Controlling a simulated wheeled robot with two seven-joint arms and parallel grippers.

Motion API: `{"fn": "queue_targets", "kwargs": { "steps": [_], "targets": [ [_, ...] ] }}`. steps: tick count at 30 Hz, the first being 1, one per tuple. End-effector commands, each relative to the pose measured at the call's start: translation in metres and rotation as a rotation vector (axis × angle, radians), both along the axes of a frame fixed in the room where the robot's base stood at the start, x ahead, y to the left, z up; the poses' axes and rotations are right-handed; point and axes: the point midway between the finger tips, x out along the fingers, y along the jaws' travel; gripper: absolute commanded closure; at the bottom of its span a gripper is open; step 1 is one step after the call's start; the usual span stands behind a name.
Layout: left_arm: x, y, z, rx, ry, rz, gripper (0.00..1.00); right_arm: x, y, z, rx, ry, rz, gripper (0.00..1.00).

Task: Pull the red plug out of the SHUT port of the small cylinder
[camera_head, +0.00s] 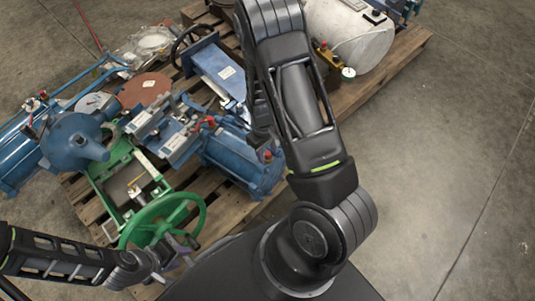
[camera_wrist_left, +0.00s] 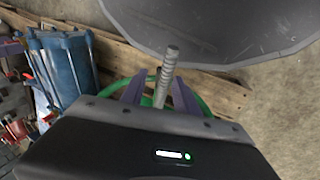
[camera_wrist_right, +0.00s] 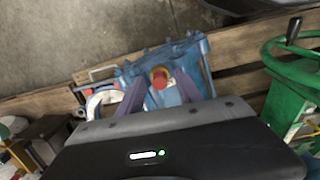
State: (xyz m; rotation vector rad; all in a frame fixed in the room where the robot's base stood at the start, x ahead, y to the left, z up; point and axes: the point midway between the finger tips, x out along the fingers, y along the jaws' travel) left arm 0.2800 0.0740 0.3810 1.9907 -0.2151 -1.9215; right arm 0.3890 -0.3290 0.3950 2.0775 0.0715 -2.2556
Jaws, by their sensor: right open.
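The red plug (camera_wrist_right: 160,78) sits in the blue end of the small cylinder (camera_wrist_right: 180,60) in the right wrist view. In the head view, a red plug (camera_head: 267,155) shows on the near end of the blue cylinder (camera_head: 232,160). My right gripper (camera_wrist_right: 162,84) is open, its fingers pointing at the plug, one on each side in the picture. I cannot tell whether they touch it. In the head view my arm hides most of it. My left gripper (camera_head: 183,246) is open beside the green handwheel (camera_head: 150,225); a ridged metal rod (camera_wrist_left: 165,75) shows between its fingers.
The wooden pallet (camera_head: 90,205) is crowded with valves and actuators. A blue actuator (camera_head: 75,140) stands left, and a white cylinder (camera_head: 350,35) with a gauge lies at the back right. The concrete floor on the right is clear.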

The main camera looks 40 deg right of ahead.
Motion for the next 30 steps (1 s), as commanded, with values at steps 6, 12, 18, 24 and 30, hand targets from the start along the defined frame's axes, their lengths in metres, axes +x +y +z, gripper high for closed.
{"fn": "queue_targets", "kwargs": {
  "steps": [6,12,18,24,30],
  "targets": [
    [0.0000,0.0000,0.0004,0.000,0.000,0.000,0.64,0.0000,-0.0002,0.0001,0.000,0.000,0.000,0.58],
    [0.0000,0.0001,0.0004,0.000,0.000,0.000,0.64,0.0001,-0.0001,0.0001,0.000,0.000,0.000,0.58],
    [0.0000,0.0000,0.0011,0.000,0.000,0.000,0.64,0.0001,-0.0001,0.0001,0.000,0.000,-0.001,0.58],
    [0.0000,0.0000,0.0009,0.000,0.000,0.000,0.64,0.0001,-0.0001,0.0001,0.000,0.000,-0.001,0.68],
    [0.0000,0.0000,0.0010,0.000,0.000,0.000,0.64,0.0001,0.0000,0.0001,0.000,0.000,0.000,0.84]
  ]
}}
